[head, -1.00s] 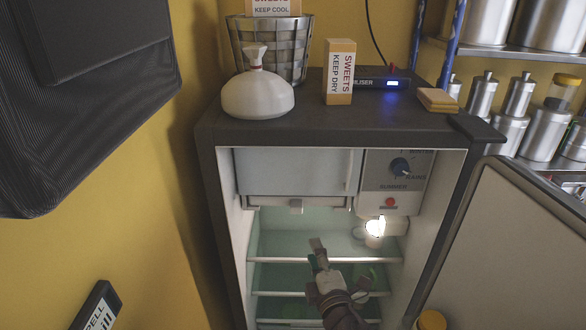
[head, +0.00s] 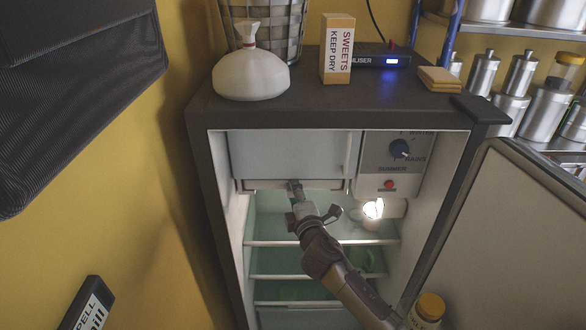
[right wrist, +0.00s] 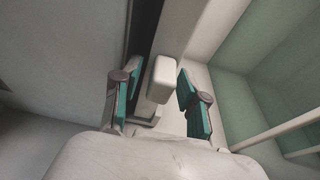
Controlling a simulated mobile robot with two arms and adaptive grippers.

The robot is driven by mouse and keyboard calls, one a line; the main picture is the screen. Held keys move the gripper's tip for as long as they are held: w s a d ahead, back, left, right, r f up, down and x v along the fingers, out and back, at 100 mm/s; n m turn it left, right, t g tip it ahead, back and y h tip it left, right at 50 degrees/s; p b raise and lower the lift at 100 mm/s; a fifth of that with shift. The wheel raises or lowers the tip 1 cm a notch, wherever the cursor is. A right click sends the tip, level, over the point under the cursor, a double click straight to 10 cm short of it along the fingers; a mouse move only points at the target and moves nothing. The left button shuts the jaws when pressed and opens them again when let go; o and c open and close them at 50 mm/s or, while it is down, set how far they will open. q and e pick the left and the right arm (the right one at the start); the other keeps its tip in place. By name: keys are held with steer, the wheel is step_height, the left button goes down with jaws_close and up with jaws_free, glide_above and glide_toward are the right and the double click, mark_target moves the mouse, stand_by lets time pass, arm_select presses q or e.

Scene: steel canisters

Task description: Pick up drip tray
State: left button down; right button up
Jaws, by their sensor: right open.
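The drip tray (head: 262,185) is the pale, shallow strip under the closed freezer box inside the open fridge. A small white block, which looks like its front tab, shows in the right wrist view (right wrist: 161,79). My right gripper (head: 293,188) is inside the fridge at the tray's front, and hides part of it in the head view. In the right wrist view, its teal-padded fingers (right wrist: 159,97) are apart, one on each side of the white tab, with gaps visible. My left gripper is not in view.
The freezer box (head: 285,155) is just above the gripper. The control panel (head: 395,165) and lit bulb (head: 373,208) are to the right. Wire-edged shelves (head: 320,242) lie below. The fridge door (head: 510,240) stands open at the right. A yellow-lidded jar (head: 430,306) is beside it.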

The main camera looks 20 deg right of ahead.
steer(key=shift+w+f, duration=0.2)
steer(key=shift+w, duration=1.05)
steer(key=shift+s+r, duration=0.15)
steer(key=shift+c, duration=1.4)
steer(key=c, duration=0.5)
jaws_close()
steer(key=shift+r, duration=0.15)
